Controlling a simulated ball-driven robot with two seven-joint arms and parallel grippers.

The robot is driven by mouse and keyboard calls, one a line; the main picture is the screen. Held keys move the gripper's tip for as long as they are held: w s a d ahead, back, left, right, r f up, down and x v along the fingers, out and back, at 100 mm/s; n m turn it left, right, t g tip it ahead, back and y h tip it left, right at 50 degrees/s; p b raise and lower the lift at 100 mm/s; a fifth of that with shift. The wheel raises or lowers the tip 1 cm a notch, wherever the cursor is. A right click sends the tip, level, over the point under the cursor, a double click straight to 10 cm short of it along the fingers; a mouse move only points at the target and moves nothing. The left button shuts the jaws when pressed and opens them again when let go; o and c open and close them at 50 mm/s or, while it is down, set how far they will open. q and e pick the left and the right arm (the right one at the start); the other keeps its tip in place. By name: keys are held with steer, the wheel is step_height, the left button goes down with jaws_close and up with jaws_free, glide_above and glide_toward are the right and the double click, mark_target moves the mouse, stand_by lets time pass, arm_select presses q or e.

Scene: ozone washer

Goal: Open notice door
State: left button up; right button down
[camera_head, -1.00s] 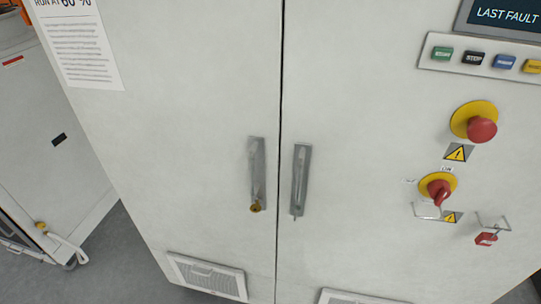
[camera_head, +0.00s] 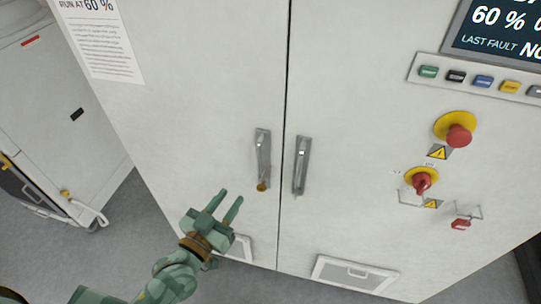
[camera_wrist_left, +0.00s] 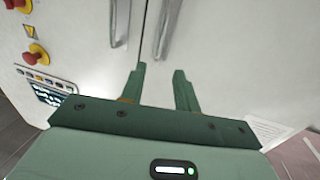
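The notice door (camera_head: 190,90) is the left door of a pale cabinet, with a printed notice (camera_head: 100,45) at its upper left. It is shut against the right door. Its grey lever handle (camera_head: 263,158) stands upright, with a brass key or lock at its lower end. My left gripper (camera_head: 230,201) is open and empty, below and left of that handle and apart from it. In the left wrist view the open fingers (camera_wrist_left: 160,85) point toward the door fronts, with two handles beyond. My right gripper is not in view.
The right door has its own handle (camera_head: 301,165), a red emergency button (camera_head: 459,135), a red rotary switch (camera_head: 421,182) and a red padlock (camera_head: 461,224). A vent (camera_head: 352,272) is low on it. Another pale cabinet (camera_head: 60,120) stands at the left. Grey floor lies between.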

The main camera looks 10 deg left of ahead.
mark_target(258, 160)
arm_select(q)
steer(key=x, duration=1.5)
steer(key=shift+w+d+f+p, duration=0.1)
steer(key=shift+w+d+p, duration=0.05)
steer(key=shift+w+p, duration=0.25)
jaws_close()
